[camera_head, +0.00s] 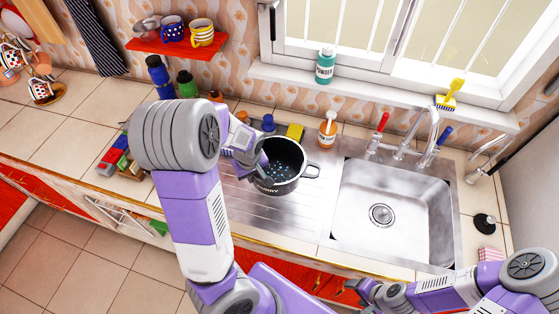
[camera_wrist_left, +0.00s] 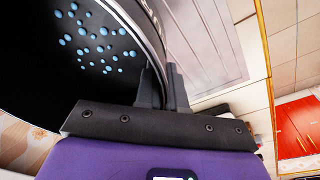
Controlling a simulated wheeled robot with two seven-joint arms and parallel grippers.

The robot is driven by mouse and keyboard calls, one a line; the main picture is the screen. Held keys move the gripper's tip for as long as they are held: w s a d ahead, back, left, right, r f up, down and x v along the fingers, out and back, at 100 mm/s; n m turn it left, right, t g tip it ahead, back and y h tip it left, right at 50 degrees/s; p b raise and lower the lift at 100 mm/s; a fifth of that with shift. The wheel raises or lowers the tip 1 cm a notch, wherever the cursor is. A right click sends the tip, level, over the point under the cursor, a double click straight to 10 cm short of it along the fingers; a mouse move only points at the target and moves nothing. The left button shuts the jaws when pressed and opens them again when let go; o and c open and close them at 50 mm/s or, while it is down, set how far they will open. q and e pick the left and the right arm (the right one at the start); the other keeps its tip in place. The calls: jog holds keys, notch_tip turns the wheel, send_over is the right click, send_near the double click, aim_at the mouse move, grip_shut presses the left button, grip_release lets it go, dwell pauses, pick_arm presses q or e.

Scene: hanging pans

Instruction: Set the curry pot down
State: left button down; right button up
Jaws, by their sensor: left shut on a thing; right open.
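The curry pot (camera_head: 286,158) is dark with light blue dots inside and lettering on its side. It is over the steel drainboard (camera_head: 302,222), left of the sink, and looks about upright. I cannot tell whether its bottom touches the board. My left gripper (camera_head: 258,172) is shut on the pot's left side. In the left wrist view, the fingers (camera_wrist_left: 165,87) clasp the rim of the pot (camera_wrist_left: 95,45), whose dotted inside fills the upper left. My right gripper (camera_head: 356,288) is open and empty, low by the counter's front edge.
The sink basin (camera_head: 390,212) lies right of the pot, with taps (camera_head: 404,148) behind it. An orange soap bottle (camera_head: 327,130) and a yellow sponge (camera_head: 295,132) stand behind the pot. Colored blocks (camera_head: 115,158) lie to the left. The drainboard's front part is clear.

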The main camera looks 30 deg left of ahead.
pick_arm(q)
jog(key=shift+w+a+f, duration=0.1)
jog(key=shift+a+f, duration=0.1)
jog(key=f, duration=0.2)
jog(key=f+b, duration=0.1)
jog(key=f, duration=0.1)
jog(key=f+b, duration=0.1)
jog(key=f, duration=0.1)
jog(key=shift+s+f, duration=0.2)
jog(key=shift+s, duration=0.05)
notch_tip(320, 180, down, 2)
jog(key=shift+f+b, duration=0.2)
jog(key=shift+b, duration=0.25)
jog(key=shift+f, duration=0.25)
jog(key=shift+w, duration=0.1)
